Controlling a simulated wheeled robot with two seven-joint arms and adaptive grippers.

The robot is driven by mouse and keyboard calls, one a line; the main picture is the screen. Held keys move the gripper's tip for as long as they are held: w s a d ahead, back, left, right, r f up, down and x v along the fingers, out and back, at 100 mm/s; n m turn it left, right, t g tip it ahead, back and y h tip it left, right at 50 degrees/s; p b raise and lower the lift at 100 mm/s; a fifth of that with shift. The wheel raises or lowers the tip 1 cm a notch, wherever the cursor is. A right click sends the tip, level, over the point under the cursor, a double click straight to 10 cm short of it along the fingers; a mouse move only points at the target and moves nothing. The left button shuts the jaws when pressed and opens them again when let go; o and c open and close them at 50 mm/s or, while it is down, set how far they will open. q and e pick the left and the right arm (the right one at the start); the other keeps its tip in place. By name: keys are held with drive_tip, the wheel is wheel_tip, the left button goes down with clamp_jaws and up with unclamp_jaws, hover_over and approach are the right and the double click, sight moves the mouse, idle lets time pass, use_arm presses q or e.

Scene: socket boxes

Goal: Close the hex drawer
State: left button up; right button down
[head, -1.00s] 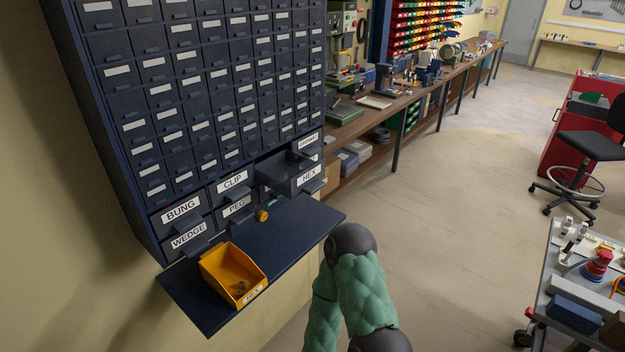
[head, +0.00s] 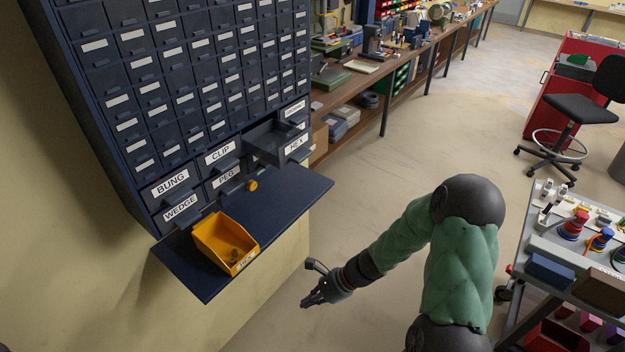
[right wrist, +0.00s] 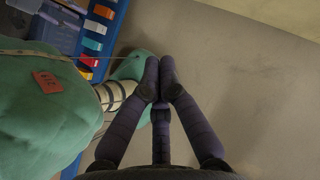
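The hex drawer (head: 294,150) is at the lower right of the dark blue cabinet in the head view. It is pulled out, its open top shows, and its white label reads HEX. My right gripper (head: 306,302) is in front of and below the cabinet shelf, well apart from the drawer, pointing left. In the right wrist view its fingertips (right wrist: 160,72) are together with nothing seen between them. The drawer does not show in the right wrist view. My left gripper is not in view.
A dark shelf (head: 290,195) juts out below the drawers. It carries a yellow bin (head: 212,243) with small parts and an orange round piece (head: 251,185). A cart (head: 535,225) with parts stands at right, near a black stool (head: 580,108). The floor between is clear.

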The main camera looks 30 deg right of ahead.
drive_tip(key=w+d+r+m+t+h+p, duration=0.1)
drive_tip(key=w+d+r+m+t, duration=0.2)
drive_tip(key=d+r, duration=0.5)
drive_tip(key=d+r+m+t, duration=0.4)
drive_tip(key=r+t, duration=0.2)
drive_tip(key=r, duration=0.6)
drive_tip(key=w+d+r+m+t+h+p, duration=0.15)
drive_tip(key=d+r+m+t, duration=0.35)
drive_tip(key=r, duration=0.6)
drive_tip(key=n+g+b, duration=0.1)
drive_tip(key=n+b, duration=0.1)
approach(275, 148)
drive_tip(key=s, duration=0.1)
drive_tip(key=s+d, duration=0.1)
drive_tip(key=s+y, duration=0.1)
drive_tip(key=shift+d+r, duration=0.2)
drive_tip(key=shift+d, duration=0.05)
drive_tip(key=b+x, duration=0.2)
drive_tip(key=x, duration=1.1)
drive_tip(key=shift+f, duration=0.1)
drive_tip(key=shift+w, duration=0.35)
drive_tip(key=shift+s, duration=0.15)
